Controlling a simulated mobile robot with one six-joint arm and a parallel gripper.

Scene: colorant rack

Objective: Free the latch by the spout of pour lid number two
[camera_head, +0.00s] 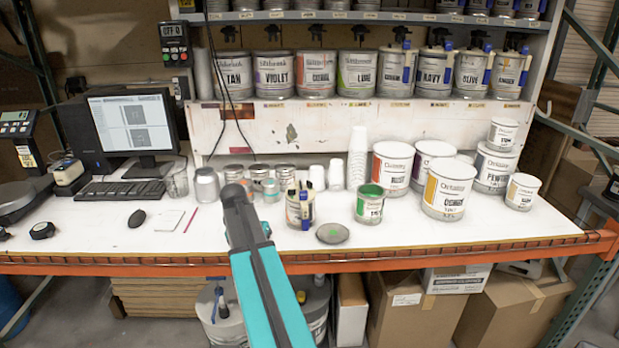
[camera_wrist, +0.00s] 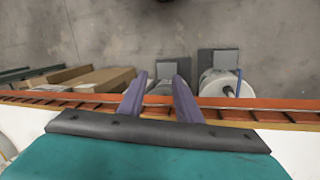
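A row of cans stands on the shelf above the bench, with dark pour lids and spouts on top. The second from the left is the VIOLET can (camera_head: 273,76), with its lid spout (camera_head: 271,32) above it. The NAVY can (camera_head: 435,75) is farther right, with a blue and yellow clip. I cannot read lid numbers or tell which lid is number two, and latches are too small to make out. My gripper (camera_wrist: 159,84) is open and empty in the wrist view, over the bench's front edge. My arm hides it in the head view.
The white bench holds a clipped can (camera_head: 300,207), a green-topped can (camera_head: 370,204), a dark disc (camera_head: 332,233), a large can (camera_head: 449,190) and a paper cup stack (camera_head: 357,157). A monitor (camera_head: 131,123) stands left. Cables hang before the left shelf cans. Boxes (camera_head: 415,308) stand below.

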